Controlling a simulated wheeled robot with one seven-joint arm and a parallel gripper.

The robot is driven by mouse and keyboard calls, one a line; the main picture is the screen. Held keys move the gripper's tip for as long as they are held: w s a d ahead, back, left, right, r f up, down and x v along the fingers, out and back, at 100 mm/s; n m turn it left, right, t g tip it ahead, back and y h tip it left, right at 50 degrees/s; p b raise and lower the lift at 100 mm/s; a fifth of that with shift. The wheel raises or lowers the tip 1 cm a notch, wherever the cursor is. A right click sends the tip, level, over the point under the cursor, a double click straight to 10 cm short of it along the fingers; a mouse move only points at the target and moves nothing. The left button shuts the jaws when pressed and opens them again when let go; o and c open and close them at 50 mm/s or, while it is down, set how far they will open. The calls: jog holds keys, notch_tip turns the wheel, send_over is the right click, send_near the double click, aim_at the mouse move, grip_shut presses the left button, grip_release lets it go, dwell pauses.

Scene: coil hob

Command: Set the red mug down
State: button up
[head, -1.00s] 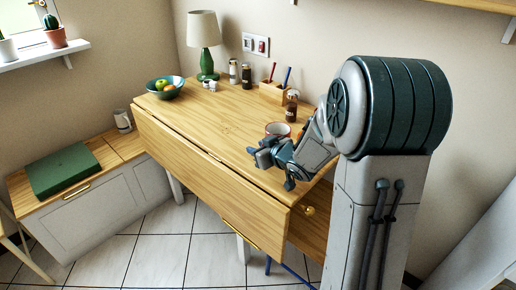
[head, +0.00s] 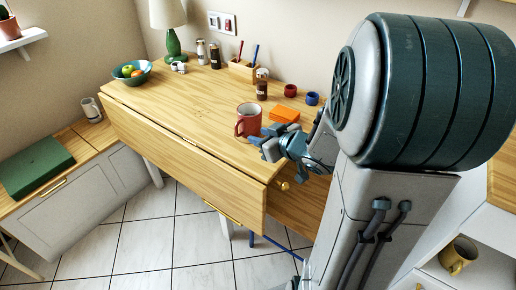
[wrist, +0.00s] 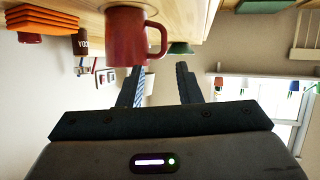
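The red mug (head: 248,121) stands upright on the wooden table near its front right, with its handle towards the front left. My gripper (head: 263,143) is just in front of the mug and to its right. In the wrist view, which is upside down, the red mug (wrist: 125,38) and its handle lie beyond and beside the fingers. My gripper (wrist: 161,75) has its two fingers apart there, with nothing held between them. The mug looks clear of the fingers.
An orange stack (head: 285,115) and a dark bottle (head: 262,85) stand close behind the mug. A red cup (head: 290,91) and a blue cup (head: 312,99) stand further right. A fruit bowl (head: 131,72) is at the far left. The table's middle (head: 185,98) is clear.

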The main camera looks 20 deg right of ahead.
jog(key=s+m+g+h, duration=0.5)
jog(key=s+g, duration=0.3)
jog(key=s, duration=0.3)
jog(key=shift+s+d+f+h, duration=0.25)
jog(key=shift+s+d+h, duration=0.15)
jog(key=shift+h, duration=0.4)
jog(key=s+a+g, duration=0.1)
jog(key=s, duration=0.1)
jog(key=s+a+g+y, duration=0.1)
jog(key=s+a, duration=0.3)
jog(key=shift+s+a+r+g+y, duration=0.15)
jog(key=shift+s+g+y, duration=0.15)
jog(key=shift+g+y, duration=0.1)
jog(key=shift+c, duration=1.2)
